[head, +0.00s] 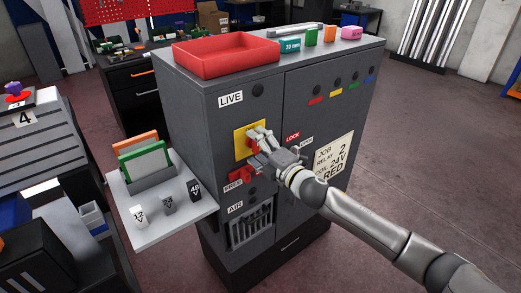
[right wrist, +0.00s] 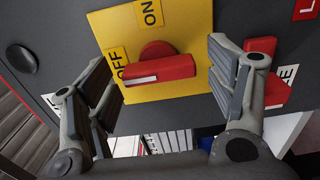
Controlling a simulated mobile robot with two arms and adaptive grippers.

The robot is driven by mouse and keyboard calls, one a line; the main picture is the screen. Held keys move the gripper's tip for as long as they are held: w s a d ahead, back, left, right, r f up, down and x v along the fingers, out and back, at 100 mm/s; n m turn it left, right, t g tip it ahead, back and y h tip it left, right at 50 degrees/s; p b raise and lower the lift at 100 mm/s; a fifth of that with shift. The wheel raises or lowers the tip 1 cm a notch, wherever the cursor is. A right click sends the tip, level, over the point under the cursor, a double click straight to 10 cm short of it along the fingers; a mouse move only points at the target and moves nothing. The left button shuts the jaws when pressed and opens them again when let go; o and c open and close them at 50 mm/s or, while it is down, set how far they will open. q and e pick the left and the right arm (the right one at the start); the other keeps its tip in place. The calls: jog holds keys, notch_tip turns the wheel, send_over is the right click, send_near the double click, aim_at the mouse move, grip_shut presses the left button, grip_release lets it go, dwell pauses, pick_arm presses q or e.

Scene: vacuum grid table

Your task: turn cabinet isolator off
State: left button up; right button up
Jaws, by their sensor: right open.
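The cabinet isolator is a red rotary handle (right wrist: 160,70) on a yellow plate (right wrist: 185,20) with OFF and ON labels. In the right wrist view the handle lies nearly level, its white-marked end pointing left, just below the OFF label (right wrist: 119,62). The ON label (right wrist: 150,13) is above. The yellow plate (head: 239,143) also shows in the head view, partly covered by my right gripper (head: 262,142). That gripper is open in front of the isolator. In the right wrist view its fingers (right wrist: 160,88) stand on either side of the handle, apparently apart from it. My left gripper is out of view.
The isolator is on a grey cabinet (head: 220,115) with a red tray (head: 225,57) on top. A red latch (right wrist: 272,92) is close beside my right finger. A side shelf (head: 150,235) with cards and small labelled blocks juts out left of the cabinet front.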

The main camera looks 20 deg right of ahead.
jog(key=v, duration=1.2)
dwell(0.3)
jog(key=d+f+m+g+h, duration=0.1)
jog(key=d+f+m+h, duration=0.15)
jog(key=f, duration=0.65)
jog(key=d+f+m+g+h, duration=0.2)
jog(key=d+f+m, duration=0.2)
jog(key=f, duration=0.5)
jog(key=s+d+f+m+g+h, duration=0.15)
jog(key=s+f, duration=0.25)
jog(key=f, duration=0.4)
jog(key=s+d+f+m+g, duration=0.1)
jog(key=s+f+m, duration=0.15)
jog(key=f, duration=0.55)
jog(key=s+d+f+m+g+h, duration=0.1)
jog(key=s+f+m+g, duration=0.1)
jog(key=s+f, duration=0.4)
jog(key=s+a+f+m+g, duration=0.2)
jog(key=s+f, duration=0.6)
jog(key=s, duration=0.1)
jog(key=s+a+f+m+g, duration=0.2)
jog(key=s+f+g, duration=0.1)
jog(key=s+f, duration=0.6)
jog(key=s+a+f+m+g, duration=0.1)
jog(key=s+a+f, duration=0.2)
jog(key=s, duration=0.6)
jog(key=s+a+f+m+g, duration=0.2)
jog(key=s+a+f, duration=0.1)
jog(key=s, duration=0.6)
jog(key=shift+s+y, duration=0.4)
